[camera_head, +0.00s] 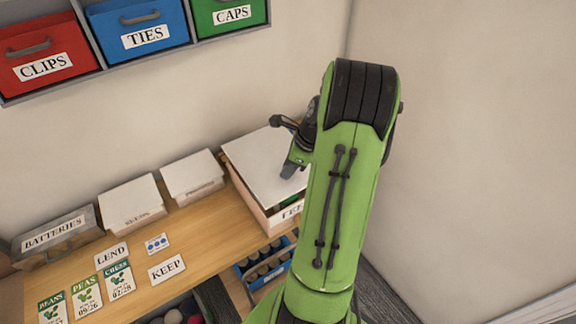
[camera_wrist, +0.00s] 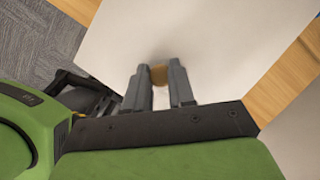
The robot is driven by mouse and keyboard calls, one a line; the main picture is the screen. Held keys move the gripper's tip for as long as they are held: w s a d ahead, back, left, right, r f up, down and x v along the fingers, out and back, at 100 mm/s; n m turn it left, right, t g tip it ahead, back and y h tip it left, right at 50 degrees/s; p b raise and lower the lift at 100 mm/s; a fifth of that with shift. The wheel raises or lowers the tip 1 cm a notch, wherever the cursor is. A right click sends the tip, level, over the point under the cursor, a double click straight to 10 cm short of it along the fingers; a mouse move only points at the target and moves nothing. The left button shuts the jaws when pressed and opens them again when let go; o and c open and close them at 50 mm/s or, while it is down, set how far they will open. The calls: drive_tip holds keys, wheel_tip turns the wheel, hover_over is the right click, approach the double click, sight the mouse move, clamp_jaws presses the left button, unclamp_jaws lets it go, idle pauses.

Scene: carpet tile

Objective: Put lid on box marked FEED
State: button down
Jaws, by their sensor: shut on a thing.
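The box marked FEED (camera_head: 289,214) stands at the right end of the wooden worktop, partly hidden by my green arm. A white lid (camera_head: 255,165) lies over its top; a dark gap with something green shows under the lid at the front right edge. My gripper (camera_head: 292,166) is above the lid. In the wrist view my gripper (camera_wrist: 159,82) is shut on a small round tan knob (camera_wrist: 159,74) in the middle of the lid (camera_wrist: 190,35). I cannot tell whether the lid is seated.
White lidded boxes (camera_head: 131,204) (camera_head: 192,178) and a grey BATTERIES box (camera_head: 57,233) line the wall. Seed packets (camera_head: 87,297) and LEND (camera_head: 111,254) and KEEP (camera_head: 167,268) labels lie in front. A wall shelf holds CLIPS (camera_head: 44,65), TIES (camera_head: 146,36) and CAPS (camera_head: 231,14) bins.

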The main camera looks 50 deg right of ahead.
drive_tip(key=shift+w+p, duration=0.2)
drive_tip(key=shift+p, duration=0.25)
wheel_tip(320, 180, down, 3)
drive_tip(key=shift+s+r+b, duration=0.1)
drive_tip(key=shift+s+b, duration=0.05)
drive_tip(key=shift+b, duration=0.8)
drive_tip(key=shift+f, duration=0.55)
drive_tip(key=shift+f, duration=0.95)
idle(0.3)
drive_tip(key=c, duration=0.9)
unclamp_jaws()
